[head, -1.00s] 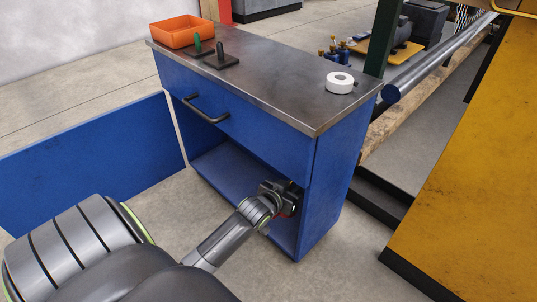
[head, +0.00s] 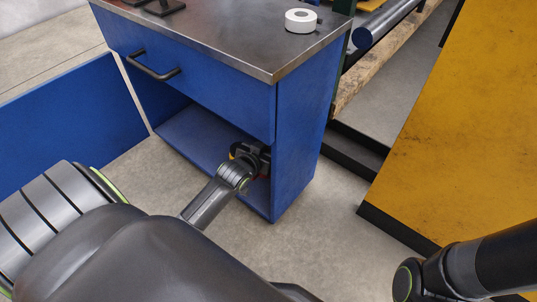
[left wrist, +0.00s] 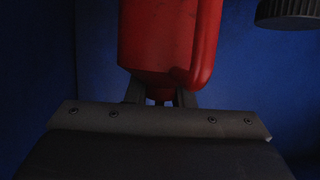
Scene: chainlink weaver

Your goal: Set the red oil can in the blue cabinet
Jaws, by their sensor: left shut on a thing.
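The blue cabinet (head: 305,130) stands with its lower compartment open, its door (head: 70,125) swung out to the left. My left gripper (head: 254,157) reaches into the right part of this compartment, close to the side wall. In the left wrist view the gripper (left wrist: 160,100) is shut on the red oil can (left wrist: 170,40), whose body fills the upper middle. The can's lower end narrows between the fingers, and its top is out of frame. In the head view my gripper hides nearly all of the can. I cannot tell whether it touches the shelf.
A dark ribbed round thing (left wrist: 290,12) is right of the can in the left wrist view. A white tape roll (head: 301,20) lies on the cabinet top. A drawer handle (head: 152,67) juts out above the opening. A yellow panel (head: 455,120) stands at right.

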